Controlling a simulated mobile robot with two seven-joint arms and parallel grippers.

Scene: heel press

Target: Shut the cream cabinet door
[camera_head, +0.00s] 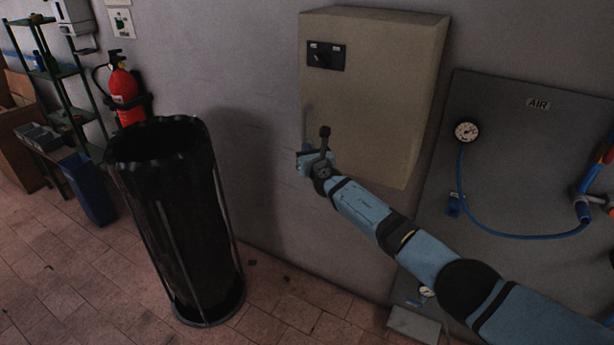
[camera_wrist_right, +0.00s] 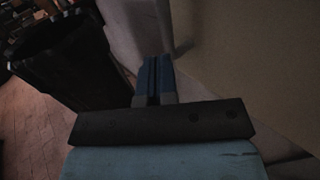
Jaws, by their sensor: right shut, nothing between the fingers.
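The cream cabinet (camera_head: 370,95) hangs on the grey wall, with a black latch plate (camera_head: 325,56) at the upper left of its door. The door looks flat against the box, and I see no clear gap, but its lower left corner is partly hidden by my gripper. My right gripper (camera_head: 304,160) is at that lower left corner, its fingers together and empty. In the right wrist view the shut fingers (camera_wrist_right: 154,80) point toward the wall beside a broad cream-brown surface (camera_wrist_right: 250,60), likely the cabinet. Whether they touch it I cannot tell. My left gripper is out of view.
A tall black bin (camera_head: 175,220) stands on the tiled floor left of my gripper. A grey air panel (camera_head: 500,110) with a gauge and blue hose is on the wall to the right. A fire extinguisher (camera_head: 124,90) and green shelf are far left.

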